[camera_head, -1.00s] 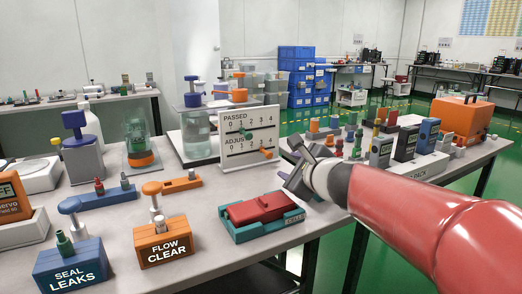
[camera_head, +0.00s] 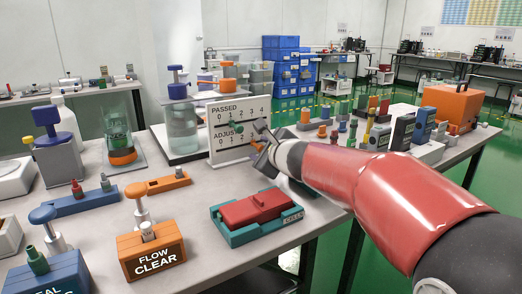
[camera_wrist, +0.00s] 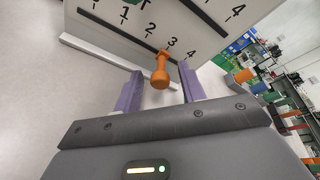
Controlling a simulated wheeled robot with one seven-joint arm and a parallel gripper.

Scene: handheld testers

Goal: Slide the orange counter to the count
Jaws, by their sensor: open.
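The white counter board (camera_head: 225,153) stands upright on the table, with a PASSED row above an ADJUST row, both numbered. A green counter (camera_head: 237,127) sits on the PASSED slot. The orange counter (camera_wrist: 161,70) sticks out from the lower slot in the wrist view, near the 3 mark. In the head view my gripper (camera_head: 262,148) mostly hides it. My gripper is open in front of the board. In the wrist view its two purple fingers stand one on each side of the counter; I cannot tell whether either touches it.
A red tester in a teal tray (camera_head: 255,211) lies in front of the board. A glass jar (camera_head: 181,130) with a blue cap stands behind it on the left. Bare table lies between board and tray.

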